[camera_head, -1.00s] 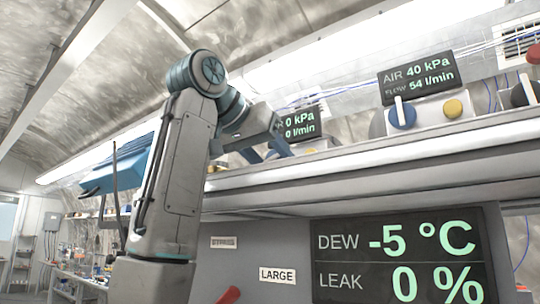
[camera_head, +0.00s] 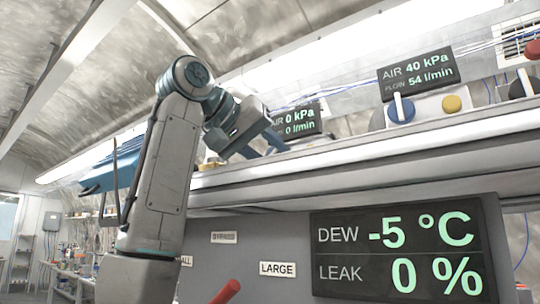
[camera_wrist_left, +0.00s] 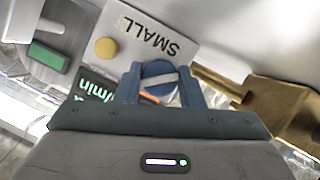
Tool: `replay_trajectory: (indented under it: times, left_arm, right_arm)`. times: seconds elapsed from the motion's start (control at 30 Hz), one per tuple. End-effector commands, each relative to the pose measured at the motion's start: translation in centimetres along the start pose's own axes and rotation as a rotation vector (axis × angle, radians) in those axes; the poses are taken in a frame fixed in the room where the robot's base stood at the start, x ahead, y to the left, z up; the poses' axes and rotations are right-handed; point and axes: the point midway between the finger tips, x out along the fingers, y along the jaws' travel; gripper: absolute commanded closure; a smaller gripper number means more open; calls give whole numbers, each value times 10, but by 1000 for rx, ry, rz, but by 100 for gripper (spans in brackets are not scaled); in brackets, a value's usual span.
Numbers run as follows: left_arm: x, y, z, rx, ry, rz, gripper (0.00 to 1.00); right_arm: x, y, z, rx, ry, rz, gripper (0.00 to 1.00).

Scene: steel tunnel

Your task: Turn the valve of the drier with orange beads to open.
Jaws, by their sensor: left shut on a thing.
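A blue round valve knob (camera_wrist_left: 152,69) with a pale bar across it shows in the left wrist view, on a light panel (camera_wrist_left: 185,22) marked SMALL, upside down there. My left gripper (camera_wrist_left: 161,80) is shut on this knob, one finger on each side. In the head view my left gripper (camera_head: 268,150) reaches over the shelf edge below a display (camera_head: 296,120) reading AIR 0 kPa and 0 l/min; the knob is hidden there. A small orange patch (camera_wrist_left: 150,98) shows beside the knob; I cannot tell what it is. I cannot make out drier beads. My right gripper is out of view.
A second blue knob (camera_head: 401,110) and a yellow button (camera_head: 452,104) sit right, under a display (camera_head: 418,76) reading 40 kPa, 54 l/min. A yellow button (camera_wrist_left: 106,48) and brass-coloured part (camera_wrist_left: 245,97) flank the held knob. A large screen (camera_head: 400,255) reads DEW -5 °C, LEAK 0 %.

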Motion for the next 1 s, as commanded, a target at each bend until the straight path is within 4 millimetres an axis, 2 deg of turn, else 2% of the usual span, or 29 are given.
replay_trajectory:
  times: [0.8, 1.0]
  left_arm:
    - [1, -4, 2, -674, 2, 279, 88]
    - [0, -4, 2, -773, 3, 320, 88]
  right_arm:
    - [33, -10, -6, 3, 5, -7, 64]
    - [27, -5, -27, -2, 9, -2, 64]
